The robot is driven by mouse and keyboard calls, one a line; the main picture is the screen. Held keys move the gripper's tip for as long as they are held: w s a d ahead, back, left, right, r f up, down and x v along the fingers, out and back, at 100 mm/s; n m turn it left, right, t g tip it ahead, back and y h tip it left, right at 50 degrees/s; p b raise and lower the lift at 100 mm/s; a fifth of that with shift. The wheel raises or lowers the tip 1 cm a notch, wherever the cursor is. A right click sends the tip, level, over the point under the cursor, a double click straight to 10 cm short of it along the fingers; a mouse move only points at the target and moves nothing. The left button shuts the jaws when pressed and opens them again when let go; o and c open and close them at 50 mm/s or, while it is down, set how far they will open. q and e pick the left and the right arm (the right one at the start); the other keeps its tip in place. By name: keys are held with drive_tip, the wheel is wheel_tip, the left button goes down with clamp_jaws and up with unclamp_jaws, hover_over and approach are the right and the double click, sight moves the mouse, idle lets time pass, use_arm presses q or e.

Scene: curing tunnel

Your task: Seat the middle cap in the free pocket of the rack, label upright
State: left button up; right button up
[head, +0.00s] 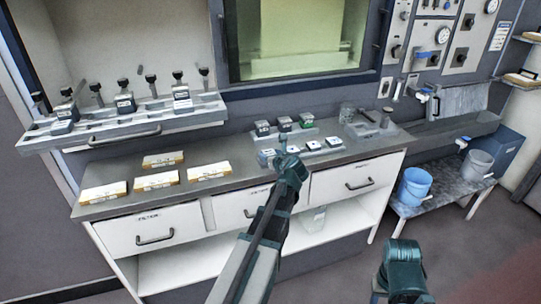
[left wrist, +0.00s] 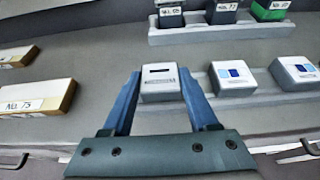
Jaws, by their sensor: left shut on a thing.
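My left gripper (left wrist: 161,95) is shut on a pale grey cap (left wrist: 160,80) with a dark bar and small print on its face. The cap looks upright between the blue fingers; I cannot tell whether it is lifted clear. To its right, two white caps with blue square labels, a nearer one (left wrist: 232,77) and a farther one (left wrist: 294,74), sit in a row on a pale rack (left wrist: 262,100). In the head view my left gripper (head: 283,150) is over this row and partly hides it. My right arm shows at the lower right, its fingertips not visible.
Behind stands another pale rack (left wrist: 205,34) with dark numbered blocks and a green one (left wrist: 270,10). Several labelled boxes (head: 155,181) lie on the counter (head: 230,180) to the left.

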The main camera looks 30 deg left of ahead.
use_arm(q)
drive_tip(key=shift+f, duration=0.25)
drive_tip(key=o, duration=1.5)
drive_tip(key=shift+r, duration=0.1)
drive_tip(key=p+v, duration=0.5)
drive_tip(key=v, duration=0.8)
drive_tip(key=shift+s+d+r, duration=0.2)
drive_tip(key=shift+s+d, duration=0.05)
